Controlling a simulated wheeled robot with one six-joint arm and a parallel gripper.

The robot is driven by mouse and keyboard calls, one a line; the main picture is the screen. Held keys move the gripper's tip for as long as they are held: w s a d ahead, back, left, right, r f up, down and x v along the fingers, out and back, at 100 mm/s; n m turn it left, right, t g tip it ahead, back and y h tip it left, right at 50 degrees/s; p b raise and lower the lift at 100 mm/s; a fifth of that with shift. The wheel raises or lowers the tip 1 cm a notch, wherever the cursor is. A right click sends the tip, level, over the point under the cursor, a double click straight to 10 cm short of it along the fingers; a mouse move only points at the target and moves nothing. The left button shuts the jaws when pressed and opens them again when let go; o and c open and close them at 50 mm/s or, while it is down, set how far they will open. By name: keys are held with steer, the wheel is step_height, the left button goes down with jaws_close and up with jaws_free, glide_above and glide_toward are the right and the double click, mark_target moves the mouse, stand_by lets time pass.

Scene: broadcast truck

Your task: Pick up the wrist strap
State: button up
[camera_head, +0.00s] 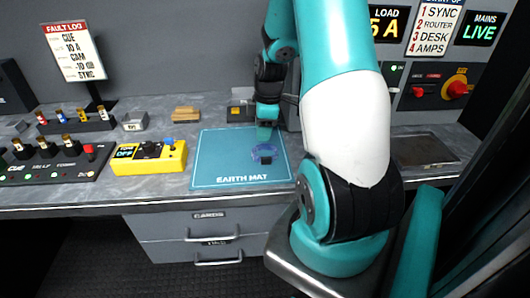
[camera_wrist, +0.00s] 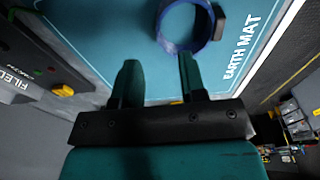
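The wrist strap (camera_head: 262,151) is a blue ring with a small black block, lying on the teal earth mat (camera_head: 215,165). In the wrist view the strap (camera_wrist: 163,38) is at the top, its black block (camera_wrist: 219,22) to its right. My gripper (camera_head: 265,138) is low over the mat at the strap's far side. In the wrist view my gripper (camera_wrist: 158,58) is open with nothing between its fingers. The right fingertip overlaps the ring's near edge in the picture; I cannot tell whether they touch.
A yellow switch box (camera_head: 150,158) stands left of the mat, with a wooden block (camera_head: 186,114) behind it. A dark tray (camera_head: 425,149) lies to the right. Drawers (camera_head: 212,236) are below the worktop. The mat around the strap is clear.

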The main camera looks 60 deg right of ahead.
step_height(320, 180, down, 5)
steer(key=shift+d+r, duration=0.1)
steer(key=shift+d, duration=0.05)
jaws_close()
steer(key=shift+r, duration=0.1)
